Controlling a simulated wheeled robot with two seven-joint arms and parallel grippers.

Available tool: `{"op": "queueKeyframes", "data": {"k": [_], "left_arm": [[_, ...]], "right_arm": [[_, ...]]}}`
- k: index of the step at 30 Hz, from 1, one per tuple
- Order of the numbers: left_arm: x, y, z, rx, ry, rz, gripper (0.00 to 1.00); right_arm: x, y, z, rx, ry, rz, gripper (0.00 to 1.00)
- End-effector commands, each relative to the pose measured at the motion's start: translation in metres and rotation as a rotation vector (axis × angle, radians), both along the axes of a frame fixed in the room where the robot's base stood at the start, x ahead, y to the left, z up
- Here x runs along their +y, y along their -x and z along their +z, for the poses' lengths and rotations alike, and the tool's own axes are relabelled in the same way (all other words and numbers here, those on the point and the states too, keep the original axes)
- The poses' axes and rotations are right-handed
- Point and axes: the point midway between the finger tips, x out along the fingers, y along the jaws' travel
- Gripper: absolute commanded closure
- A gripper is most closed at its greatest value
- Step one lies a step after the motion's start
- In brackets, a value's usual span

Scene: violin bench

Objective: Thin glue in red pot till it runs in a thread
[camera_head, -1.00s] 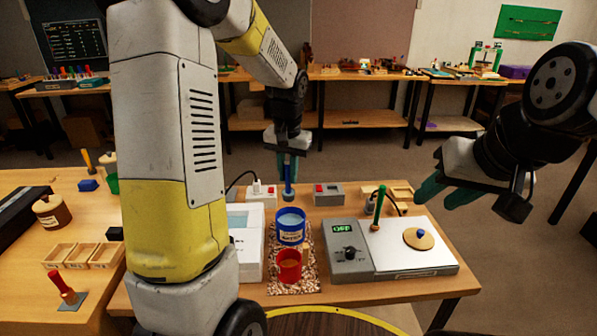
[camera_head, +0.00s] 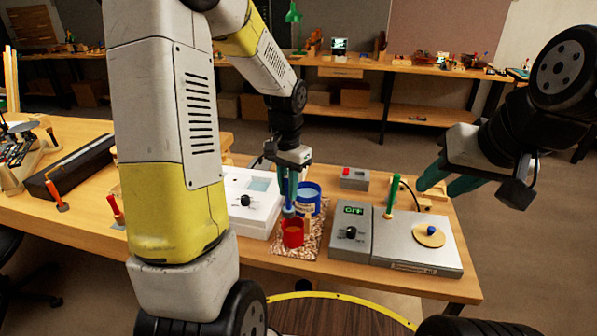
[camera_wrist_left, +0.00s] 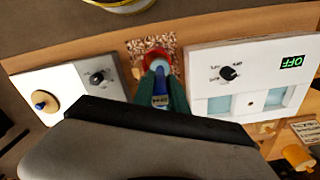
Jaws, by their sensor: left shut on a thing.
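The red pot (camera_head: 292,233) stands on a speckled mat (camera_head: 312,243) on the bench, with brownish contents. A blue pot (camera_head: 309,198) with a pale label stands just behind it. My left gripper (camera_head: 288,197) is shut on a blue tool (camera_head: 288,211), held upright with its lower end at the red pot's rim. Whether the tip touches the glue is hidden. In the left wrist view the red pot (camera_wrist_left: 148,57) shows beyond the teal fingers, with the tool's pale blue end over it. My right gripper (camera_head: 440,184) is open and empty, raised at the right.
A white unit (camera_head: 250,215) with a knob stands left of the pots. A grey unit (camera_head: 349,246) reading OFF stands right, with a green stick (camera_head: 393,197) and a round wooden lid (camera_head: 429,238). A small grey box (camera_head: 354,178) with a red switch sits behind.

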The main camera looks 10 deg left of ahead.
Motion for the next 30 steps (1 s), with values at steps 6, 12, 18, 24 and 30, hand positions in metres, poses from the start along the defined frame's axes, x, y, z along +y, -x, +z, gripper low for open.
{"op": "queueKeyframes", "data": {"k": [6, 12, 18, 24, 30], "left_arm": [[-0.008, -0.005, -0.017, 0.044, -0.053, -0.011, 1.0], [-0.02, -0.014, -0.023, 0.184, -0.238, -0.008, 1.0], [-0.03, -0.022, -0.031, 0.318, -0.414, -0.005, 1.0], [-0.037, -0.028, -0.039, 0.437, -0.568, -0.002, 1.0], [-0.042, -0.032, -0.043, 0.513, -0.663, 0.0, 1.0]], "right_arm": [[0.0, 0.0, 0.0, 0.0, 0.0, 0.0, 0.61], [0.0, 0.0, 0.0, 0.0, 0.0, 0.0, 0.61], [0.0, 0.0, 0.0, 0.0, 0.0, 0.0, 0.61], [0.0, 0.0, 0.0, 0.0, 0.0, 0.0, 0.61], [0.0, 0.0, 0.0, 0.0, 0.0, 0.0, 0.61]]}}
